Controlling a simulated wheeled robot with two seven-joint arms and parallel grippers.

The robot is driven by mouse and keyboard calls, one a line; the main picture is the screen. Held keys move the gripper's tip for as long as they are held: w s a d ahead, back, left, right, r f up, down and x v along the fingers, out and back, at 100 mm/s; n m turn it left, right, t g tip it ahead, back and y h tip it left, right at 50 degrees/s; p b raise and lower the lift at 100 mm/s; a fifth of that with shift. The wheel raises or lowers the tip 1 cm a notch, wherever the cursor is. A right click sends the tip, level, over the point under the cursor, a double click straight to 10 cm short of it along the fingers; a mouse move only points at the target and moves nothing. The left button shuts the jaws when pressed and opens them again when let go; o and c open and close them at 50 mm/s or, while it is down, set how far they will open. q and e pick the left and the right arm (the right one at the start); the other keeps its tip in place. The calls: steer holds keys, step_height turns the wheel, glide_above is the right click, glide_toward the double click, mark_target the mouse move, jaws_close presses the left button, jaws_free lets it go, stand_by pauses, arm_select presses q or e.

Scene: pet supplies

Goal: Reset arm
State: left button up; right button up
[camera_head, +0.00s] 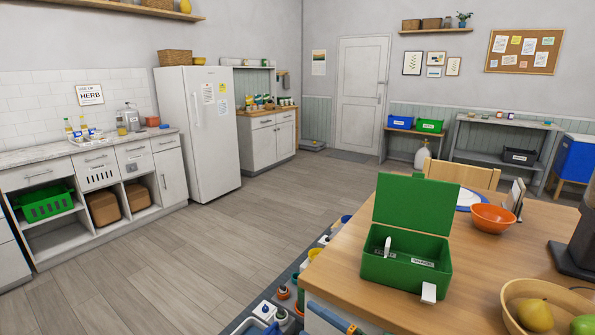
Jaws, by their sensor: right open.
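My left gripper is not in view.
An orange bowl (492,219) stands behind the green box. A wooden bowl (550,300) with a pear (535,315) and green fruit (584,325) is at the front right. A chair (460,174) stands behind the table. Open floor (190,260) lies left.

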steer(key=s+d+f+m+h, duration=0.4)
steer(key=f+m, duration=0.1)
steer(key=f, duration=0.4)
steer(key=s+d+f+m+g+h, duration=0.1)
steer(key=s+d+f+m+h, duration=0.3)
steer(key=f, duration=0.4)
steer(key=s+d+f+m+h, duration=0.35)
steer(key=f+m, duration=0.25)
steer(key=f, duration=0.3)
steer(key=s+d+f+m+g+h, duration=0.1)
steer(key=s+f+m+g, duration=0.1)
steer(key=s, duration=0.8)
steer(key=s+d+f+m+g, duration=0.1)
steer(key=s+f+m+g, duration=0.2)
steer(key=s+f, duration=0.3)
steer(key=s+d+f+m+g+h, duration=0.1)
steer(key=s+f+g, duration=0.3)
steer(key=s, duration=1.1)
steer(key=shift+d+f+m+g+h, duration=0.3)
steer(key=shift+d+m+h, duration=0.1)
steer(key=shift+m, duration=0.4)
